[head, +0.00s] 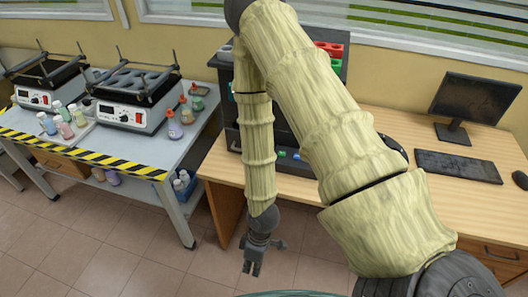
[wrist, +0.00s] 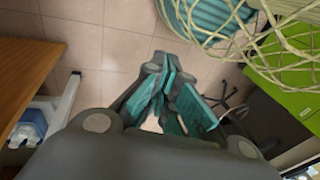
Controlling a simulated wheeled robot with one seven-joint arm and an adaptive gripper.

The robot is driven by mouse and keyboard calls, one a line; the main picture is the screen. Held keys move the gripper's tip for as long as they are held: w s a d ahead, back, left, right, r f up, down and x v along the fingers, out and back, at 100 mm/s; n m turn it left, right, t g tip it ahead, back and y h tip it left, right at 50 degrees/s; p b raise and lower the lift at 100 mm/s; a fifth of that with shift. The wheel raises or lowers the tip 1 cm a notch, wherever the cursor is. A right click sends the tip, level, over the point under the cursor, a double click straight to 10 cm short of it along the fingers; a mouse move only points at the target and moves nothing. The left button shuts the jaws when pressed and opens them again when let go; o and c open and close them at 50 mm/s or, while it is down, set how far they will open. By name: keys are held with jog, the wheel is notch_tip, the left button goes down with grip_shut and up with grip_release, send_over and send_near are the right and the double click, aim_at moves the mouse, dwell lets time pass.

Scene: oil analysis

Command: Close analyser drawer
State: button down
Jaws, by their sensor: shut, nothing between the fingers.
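The analyser (head: 226,78) is a dark box standing on the wooden desk, with red and green parts at its top right. My arm crosses in front of it and hides most of its front. The drawer cannot be made out, so I cannot tell how far open it is. My gripper (head: 252,269) hangs low in front of the desk, pointing down over the tiled floor, well apart from the analyser. It is shut and empty. In the wrist view its fingers (wrist: 167,68) are together, with teal pads, and the analyser is not seen.
The wooden desk (head: 410,140) carries a monitor (head: 475,100), a keyboard (head: 458,165) and a mouse (head: 520,180) at right. A metal bench (head: 140,150) with heater units and bottles stands at left. The floor (head: 130,240) in front is open.

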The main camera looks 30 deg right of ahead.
jog(key=w+d+r+n+t+h, duration=0.1)
jog(key=w+d+r+n+h, duration=0.1)
jog(key=w+d+r+n, duration=0.6)
jog(key=w+d+r+n+t+h+b, duration=0.15)
jog(key=w+d+r+n, duration=0.3)
jog(key=w, duration=0.55)
jog(key=w+d+r+n+t+h, duration=0.2)
jog(key=w+d+r+n+h, duration=0.1)
jog(key=w+d+r+n, duration=0.5)
jog(key=shift+w+f+m+p, duration=0.35)
jog(key=shift+w+f+m, duration=0.1)
jog(key=shift+f, duration=1.05)
jog(key=shift+w+f+m+p, duration=0.4)
jog(key=shift+w+f, duration=0.1)
jog(key=shift+f, duration=1)
jog(key=shift+w+f+m+p, duration=0.35)
jog(key=shift+w+f+m, duration=0.1)
jog(key=shift+f, duration=1.05)
jog(key=shift+w+d+f+p, duration=0.25)
jog(key=shift+w+d+p, duration=0.3)
jog(key=shift+w+d, duration=0.25)
jog(key=shift+w+d+f+p, duration=0.25)
jog(key=shift+w+d+p, duration=0.35)
jog(key=shift+d, duration=0.25)
jog(key=shift+w+a+f+g+b, duration=0.1)
jog(key=shift+f+g+b, duration=0.15)
jog(key=shift+f+b, duration=0.25)
